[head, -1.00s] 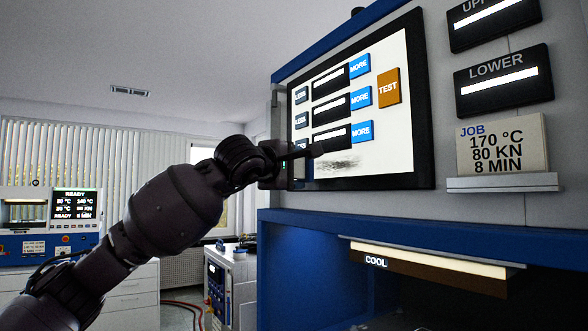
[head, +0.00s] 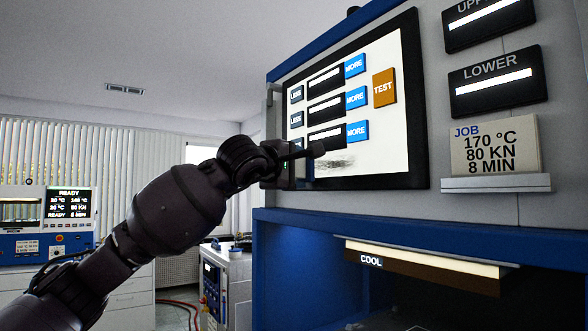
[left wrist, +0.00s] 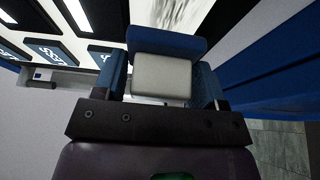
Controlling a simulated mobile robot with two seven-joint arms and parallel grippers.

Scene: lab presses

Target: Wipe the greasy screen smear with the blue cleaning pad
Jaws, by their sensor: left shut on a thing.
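The greasy smear (head: 337,163) is a grey streaky patch on the lower part of the white touchscreen (head: 392,150). It also shows at the top of the left wrist view (left wrist: 180,10). My left gripper (head: 302,160) is at the screen's lower left, just left of the smear. In the left wrist view my left gripper (left wrist: 162,88) is shut on the blue cleaning pad (left wrist: 165,44), which has a pale grey block behind it. The pad's far face is hidden, and I cannot tell whether it touches the screen. My right gripper is not in view.
Blue MORE buttons (head: 356,97) and an orange TEST button (head: 384,88) stand on the screen above the smear. A job card (head: 496,146) sits on a ledge at right. Below is the blue press opening with a COOL plate (head: 420,268). Another press (head: 45,225) is far left.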

